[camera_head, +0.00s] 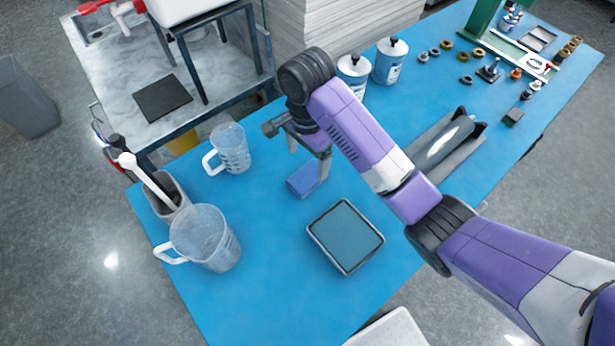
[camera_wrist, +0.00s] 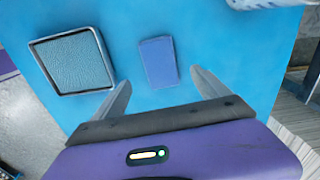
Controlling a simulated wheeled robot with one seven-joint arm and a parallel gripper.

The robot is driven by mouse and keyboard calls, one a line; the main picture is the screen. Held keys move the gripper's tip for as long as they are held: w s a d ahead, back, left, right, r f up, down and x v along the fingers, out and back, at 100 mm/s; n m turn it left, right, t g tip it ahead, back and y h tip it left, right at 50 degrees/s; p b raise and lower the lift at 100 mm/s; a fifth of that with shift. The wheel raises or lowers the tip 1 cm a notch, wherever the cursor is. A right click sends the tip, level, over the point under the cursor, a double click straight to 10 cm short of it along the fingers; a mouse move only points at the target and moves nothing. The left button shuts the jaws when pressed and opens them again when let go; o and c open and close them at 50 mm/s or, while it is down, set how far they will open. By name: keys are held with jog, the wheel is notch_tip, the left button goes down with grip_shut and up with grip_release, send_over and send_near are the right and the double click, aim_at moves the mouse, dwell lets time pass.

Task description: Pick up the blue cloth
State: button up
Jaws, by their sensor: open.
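The blue cloth (camera_head: 301,183) is a small, flat, folded-looking rectangle lying on the bright blue table, left of the picture's middle in the head view. In the wrist view, the cloth (camera_wrist: 158,62) lies ahead of and between the two fingers. My gripper (camera_head: 308,166) points down just over the cloth, with one finger overlapping its right edge in the head view. In the wrist view my gripper (camera_wrist: 160,80) has its fingers spread wide with nothing between them. I cannot tell the exact height of the fingertips over the cloth.
A grey-rimmed tray with a teal surface (camera_head: 345,237) lies right of the cloth. Two clear measuring jugs (camera_head: 230,148) (camera_head: 207,238) stand to the left, and a tool holder (camera_head: 167,197) stands at the table edge. Two blue-and-white canisters (camera_head: 390,62) (camera_head: 353,75) stand behind my arm.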

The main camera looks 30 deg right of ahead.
jog(key=shift+f+b, duration=2.45)
jog(key=shift+f, duration=0.6)
jog(key=shift+f+p, duration=0.45)
jog(key=shift+f, duration=0.25)
jog(key=c, duration=1.4)
jog(key=shift+c, duration=0.2)
notch_tip(320, 180, up, 10)
jog(key=p, duration=0.7)
notch_tip(320, 180, up, 10)
send_over(307, 176)
jog(key=shift+s+b, duration=0.1)
jog(key=shift+b, duration=0.3)
